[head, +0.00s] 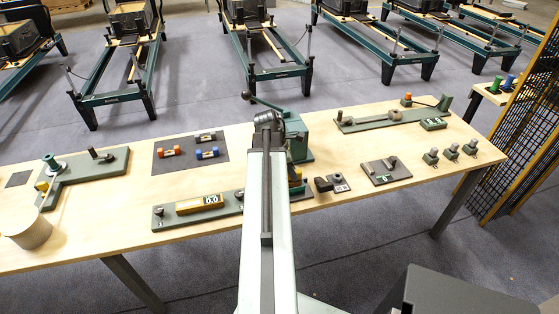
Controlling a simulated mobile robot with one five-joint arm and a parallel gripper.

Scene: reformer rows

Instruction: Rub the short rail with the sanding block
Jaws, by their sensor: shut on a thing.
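My arm reaches up the middle of the head view, and my gripper (268,121) is at its far end, over the table beside a green bench device. The arm hides its fingertips and what they are shut on. A grey-green rail fixture (228,208) lies along the near edge of the table, partly behind my arm. A yellowish wooden bar (199,204) with a printed label lies on it. I cannot tell for sure which piece is the short rail. I cannot make out the sanding block.
The green device (297,137) has a lever with a dark knob. A dark mat (190,153) holds small red and blue pieces. Other fixtures stand left and right on the table (115,228). A grey cylinder (27,228) stands at the left. A mesh fence (525,130) is at the right.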

